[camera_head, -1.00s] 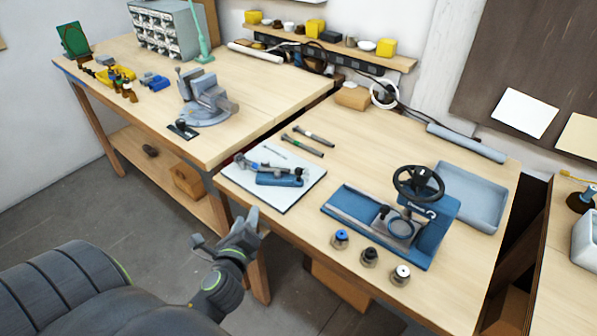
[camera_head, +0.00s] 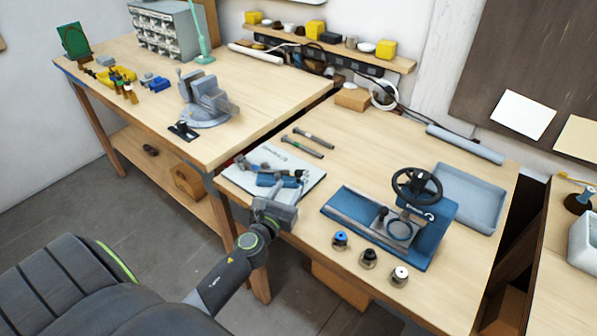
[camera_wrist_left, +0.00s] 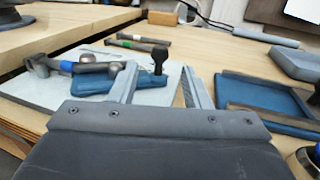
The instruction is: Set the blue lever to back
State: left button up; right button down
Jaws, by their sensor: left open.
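A blue lever base (camera_head: 268,180) sits on a white board at the front left of the near bench. In the left wrist view the blue base (camera_wrist_left: 92,84) carries an upright black-knobbed lever (camera_wrist_left: 159,57). My left gripper (camera_head: 285,192) is at the board's front edge, in front of the base. Its two fingers (camera_wrist_left: 160,72) are apart and empty, with the black knob showing between and beyond their tips. My gripper hides part of the base. My right gripper is out of view.
A grey and blue-handled tool (camera_wrist_left: 75,66) lies beside the base on the white board (camera_head: 300,160). Two dark tools (camera_head: 313,140) lie behind. To the right is a blue machine with a black handwheel (camera_head: 416,185), with blue, black and white knobs (camera_head: 340,238) before it.

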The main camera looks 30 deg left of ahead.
aim_at(297, 176)
pick_arm(q)
jog(key=w, duration=0.2)
jog(key=w+a, duration=0.1)
jog(key=w, duration=0.4)
jog(key=shift+w+a, duration=0.25)
jog(key=shift+w, duration=0.05)
grip_shut()
